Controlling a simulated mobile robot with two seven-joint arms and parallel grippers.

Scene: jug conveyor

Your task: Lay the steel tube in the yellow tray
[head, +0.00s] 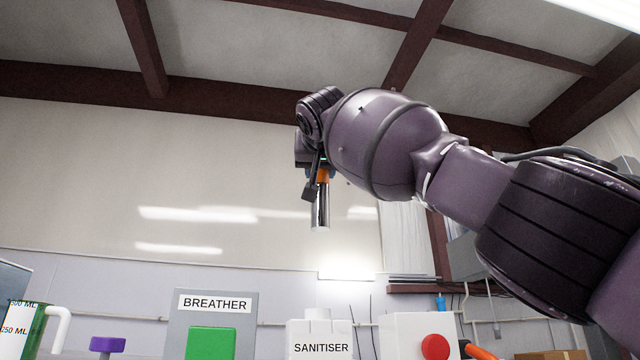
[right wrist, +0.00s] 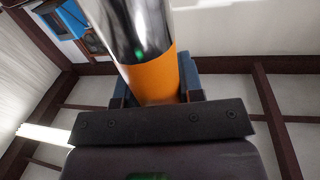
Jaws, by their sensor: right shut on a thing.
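The steel tube (head: 320,208) is a shiny cylinder with an orange band at its upper end. It hangs upright in the head view, high above the things below. My right gripper (head: 318,180) is shut on the tube near the orange band. In the right wrist view the tube (right wrist: 138,28) shows large and close, its orange part between the fingers of my right gripper (right wrist: 155,90). The yellow tray is not in view. My left gripper is not in view.
Along the bottom of the head view stand a grey BREATHER box (head: 240,300) with a green block, a white SANITISER container (head: 319,330), a white box with a red button (head: 434,346), a purple knob (head: 107,344) and a green jug (head: 22,330) at left. The air around the tube is free.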

